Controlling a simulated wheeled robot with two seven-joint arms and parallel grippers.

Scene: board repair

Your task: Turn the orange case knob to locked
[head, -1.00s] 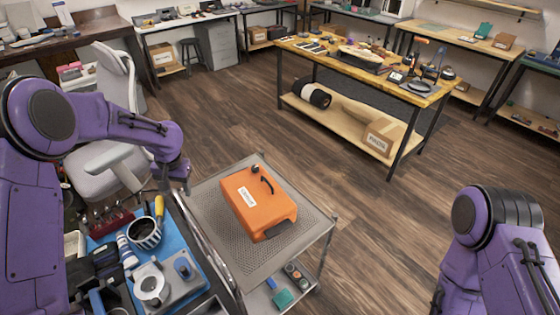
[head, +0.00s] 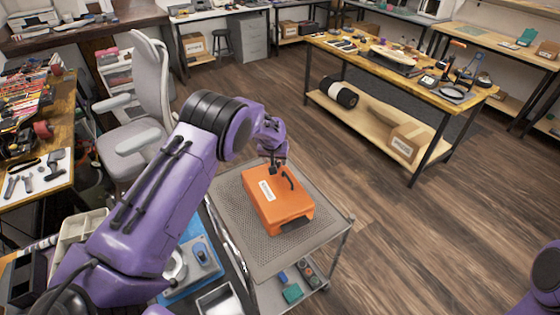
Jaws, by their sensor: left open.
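A small dark knob (head: 273,171) sits near the case's far edge, partly covered by my gripper. My left gripper (head: 275,163) reaches in from above and is open, right over the knob. Whether its fingers touch or straddle the knob is too small to tell. The knob's setting cannot be read. My right gripper is out of view; only part of that arm shows at the lower right.
The cart's lower shelf holds a teal box (head: 292,293) and small parts. A blue mat (head: 190,280) with a grey device lies left of the cart, partly behind my left arm. A grey chair (head: 150,90) stands behind that arm. The floor right of the cart is clear.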

